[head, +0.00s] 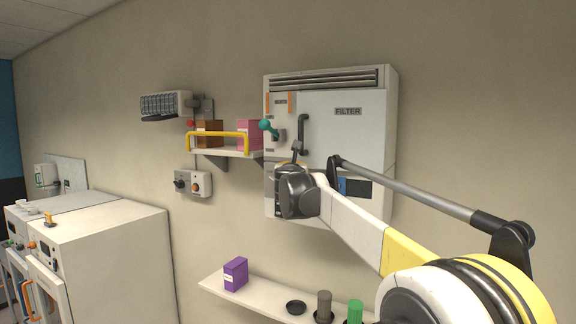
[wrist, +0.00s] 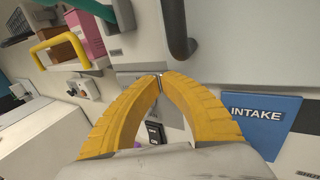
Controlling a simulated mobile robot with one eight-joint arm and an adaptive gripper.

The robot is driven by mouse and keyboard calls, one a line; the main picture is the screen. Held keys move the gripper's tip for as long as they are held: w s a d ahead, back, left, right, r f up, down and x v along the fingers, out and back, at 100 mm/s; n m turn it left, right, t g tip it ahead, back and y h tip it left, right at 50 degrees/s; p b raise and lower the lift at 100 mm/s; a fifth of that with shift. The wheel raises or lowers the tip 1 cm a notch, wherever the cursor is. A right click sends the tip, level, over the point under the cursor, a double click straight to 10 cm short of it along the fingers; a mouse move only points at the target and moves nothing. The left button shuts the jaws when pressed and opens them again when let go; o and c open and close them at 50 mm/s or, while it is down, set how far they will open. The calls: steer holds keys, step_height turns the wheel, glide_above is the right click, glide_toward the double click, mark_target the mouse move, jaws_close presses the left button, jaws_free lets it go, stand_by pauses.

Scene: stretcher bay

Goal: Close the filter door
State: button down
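The filter door (head: 350,135) is the white front panel marked FILTER on the wall cabinet (head: 392,150). It looks about flush with the cabinet, but I cannot tell whether it is fully shut. Its dark upright handle (head: 302,133) is on the door's left side and also shows at the top of the wrist view (wrist: 182,30). My gripper (wrist: 160,79) has its yellow fingertips together with nothing visible between them. It is below the handle and apart from it in the picture.
A teal-knobbed lever (head: 268,127) sticks out left of the handle. A shelf with a yellow rail (head: 218,136) and a pink box (head: 247,134) is at left. A blue INTAKE panel (wrist: 262,116) is right of my fingers. A lower shelf (head: 262,295) holds several items.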

steer(key=shift+w+d+r+m+h+p, duration=0.1)
steer(key=shift+w+d+m+h+p, duration=0.15)
steer(key=shift+w+h, duration=0.25)
steer(key=shift+w+d+r+m+h+p, duration=0.1)
steer(key=shift+w+d+m+h, duration=0.1)
steer(key=shift+w+m+h, duration=0.25)
steer(key=shift+s+f, duration=0.1)
